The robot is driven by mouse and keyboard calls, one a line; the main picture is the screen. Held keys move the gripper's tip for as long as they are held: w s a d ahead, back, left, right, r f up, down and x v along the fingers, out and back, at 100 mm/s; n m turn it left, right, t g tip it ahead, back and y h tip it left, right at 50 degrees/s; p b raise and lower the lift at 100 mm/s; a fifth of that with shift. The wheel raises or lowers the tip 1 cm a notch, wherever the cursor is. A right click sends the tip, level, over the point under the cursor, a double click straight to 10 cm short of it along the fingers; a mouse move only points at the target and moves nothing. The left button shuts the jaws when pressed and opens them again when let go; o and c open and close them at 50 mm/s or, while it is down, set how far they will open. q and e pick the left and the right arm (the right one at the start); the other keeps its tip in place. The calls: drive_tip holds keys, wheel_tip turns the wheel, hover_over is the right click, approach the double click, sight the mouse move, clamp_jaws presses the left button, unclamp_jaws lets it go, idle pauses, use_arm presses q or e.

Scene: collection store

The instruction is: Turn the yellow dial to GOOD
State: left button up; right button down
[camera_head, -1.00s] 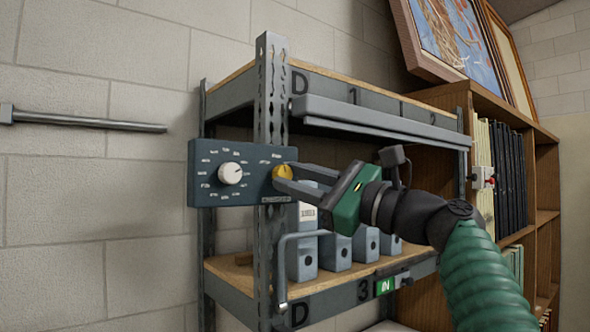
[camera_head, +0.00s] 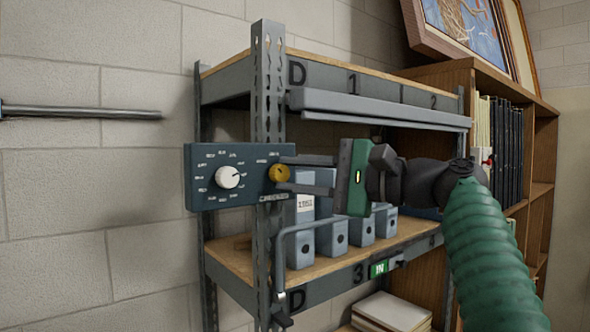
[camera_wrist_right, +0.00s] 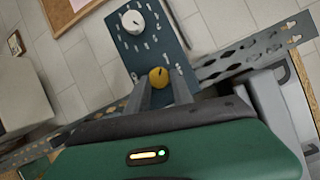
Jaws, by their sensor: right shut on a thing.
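The yellow dial (camera_head: 279,174) sits at the right end of a dark blue panel (camera_head: 204,196) fixed at the shelf's front post. It also shows in the right wrist view (camera_wrist_right: 158,77), between my fingertips. Small labels stand around it, too small to read. A white dial (camera_head: 228,177) with a ring of markings is left of it on the same panel. My right gripper (camera_head: 284,174) comes from the right with its fingers above and below the yellow dial, shut on it. My left gripper is not in view.
The grey metal shelf post (camera_head: 268,90) rises behind the panel. A grey rail (camera_head: 380,116) runs above my right gripper, and a bent grey handle (camera_head: 279,262) is below. Grey boxes (camera_head: 330,238) stand on the shelf. The wall at left is mostly clear.

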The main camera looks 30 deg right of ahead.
drive_tip(key=shift+w+f, duration=0.1)
drive_tip(key=shift+f, duration=0.2)
drive_tip(key=c, duration=1.5)
unclamp_jaws()
drive_tip(key=o, duration=0.4)
drive_tip(key=shift+r, duration=0.1)
drive_tip(key=b+v, duration=0.1)
drive_tip(key=v, duration=1.6)
drive_tip(key=shift+d, duration=0.15)
drive_tip(key=shift+w+r, duration=0.1)
drive_tip(key=shift+w, duration=0.05)
